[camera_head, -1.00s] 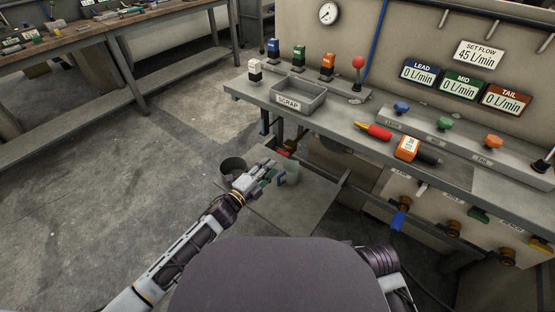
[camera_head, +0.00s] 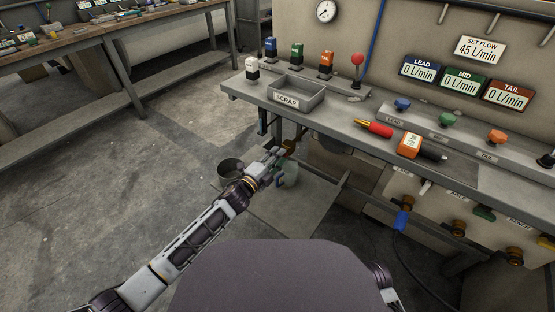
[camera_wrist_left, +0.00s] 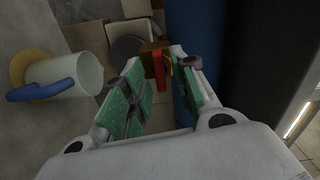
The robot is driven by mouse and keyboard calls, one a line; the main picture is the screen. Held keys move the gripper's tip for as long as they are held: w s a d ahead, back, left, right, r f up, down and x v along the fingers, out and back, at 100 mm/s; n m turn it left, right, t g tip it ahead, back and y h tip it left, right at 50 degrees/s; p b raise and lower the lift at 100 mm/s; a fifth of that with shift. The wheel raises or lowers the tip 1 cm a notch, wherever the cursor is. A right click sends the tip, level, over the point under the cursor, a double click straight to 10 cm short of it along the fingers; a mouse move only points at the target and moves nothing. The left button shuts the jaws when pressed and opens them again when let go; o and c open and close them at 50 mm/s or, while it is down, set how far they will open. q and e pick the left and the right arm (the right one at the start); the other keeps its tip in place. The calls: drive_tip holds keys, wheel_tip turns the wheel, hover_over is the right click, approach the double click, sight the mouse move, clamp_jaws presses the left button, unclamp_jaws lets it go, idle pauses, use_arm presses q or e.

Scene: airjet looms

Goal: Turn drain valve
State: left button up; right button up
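The drain valve (camera_wrist_left: 157,68), a brass body with a red lever, shows in the wrist view just beyond and between my left fingertips. In the head view the brass part of the valve (camera_head: 290,145) sits under the bench's front left, partly hidden by the gripper. My left gripper (camera_head: 275,158) reaches toward it below the bench edge. In the wrist view the left gripper (camera_wrist_left: 160,78) is open, its green-padded fingers apart with nothing held. I cannot tell whether a finger touches the lever. My right gripper is out of view.
A blue column (camera_wrist_left: 190,95) is right of the valve.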

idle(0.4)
use_arm(q)
clamp_jaws()
